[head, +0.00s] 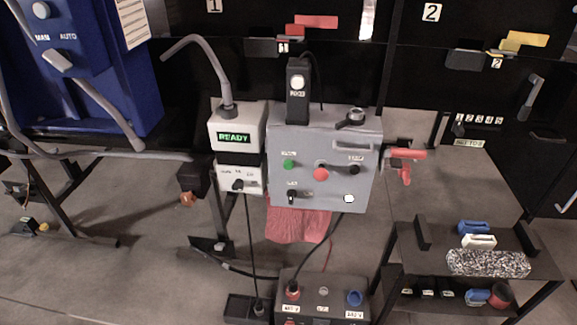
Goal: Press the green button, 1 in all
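The green button (289,164) is a small round button on the front of the grey control box (375,190), at its upper left. A small label sits just above the button, too small to read surely. Nothing covers the button, and I cannot tell whether it is pushed in. A larger red button (321,174) is to its right and slightly lower. Neither of my grippers shows in the head view.
A white box (252,140) with a green READY display stands left of the control box. A red handle (406,154) sticks out on the right. A black switch box (298,90) rises above. A low shelf (535,262) stands at the lower right.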

